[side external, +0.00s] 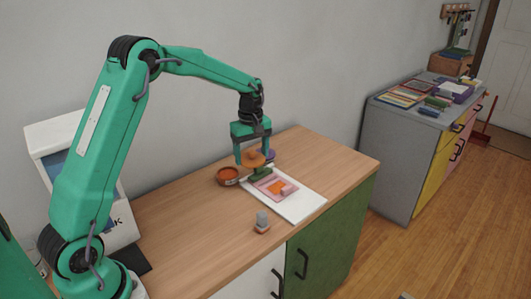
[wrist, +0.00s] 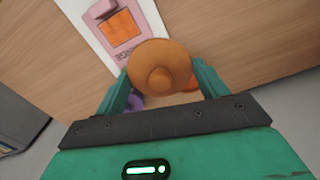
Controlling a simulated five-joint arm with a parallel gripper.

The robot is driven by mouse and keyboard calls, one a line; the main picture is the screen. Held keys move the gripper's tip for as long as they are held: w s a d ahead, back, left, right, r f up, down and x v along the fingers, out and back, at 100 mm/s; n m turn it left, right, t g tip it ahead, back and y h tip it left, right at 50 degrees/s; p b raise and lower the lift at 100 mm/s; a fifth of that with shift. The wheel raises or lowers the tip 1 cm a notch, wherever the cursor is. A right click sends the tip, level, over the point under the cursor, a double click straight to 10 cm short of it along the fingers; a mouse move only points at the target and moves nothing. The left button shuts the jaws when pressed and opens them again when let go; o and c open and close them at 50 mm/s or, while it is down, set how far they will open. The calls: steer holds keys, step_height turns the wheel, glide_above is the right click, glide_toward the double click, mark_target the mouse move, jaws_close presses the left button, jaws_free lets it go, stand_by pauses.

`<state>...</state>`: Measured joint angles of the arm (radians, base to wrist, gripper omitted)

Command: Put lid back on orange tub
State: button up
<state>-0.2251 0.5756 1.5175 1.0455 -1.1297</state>
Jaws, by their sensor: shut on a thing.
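My gripper (side external: 254,161) is shut on the orange lid (side external: 252,156), holding it above the worktop. In the wrist view the round lid (wrist: 160,78), with a knob in its middle, sits between the two green fingers of my gripper (wrist: 162,72). The orange tub (side external: 228,176) stands open on the wooden worktop, just left of my gripper in the side view. In the wrist view a strip of orange (wrist: 191,85) shows behind the lid; it may be the tub, mostly hidden.
A white board with a pink sheet (side external: 287,197) lies right of the tub. A dark green object (side external: 260,174) is just below my gripper, a purple one (side external: 269,154) behind it. A small grey-topped object (side external: 262,221) stands nearer the front. The right end of the worktop (side external: 335,163) is clear.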

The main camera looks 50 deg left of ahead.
steer(key=s+a+n, duration=0.2)
steer(key=a, duration=0.7)
steer(key=shift+s+a+f, duration=0.25)
steer(key=shift+s+f, duration=0.05)
steer(key=shift+s, duration=0.1)
steer(key=shift+f, duration=0.2)
steer(key=shift+f, duration=3)
steer(key=shift+f, duration=0.15)
steer(key=o, duration=1)
steer(key=shift+o, duration=0.4)
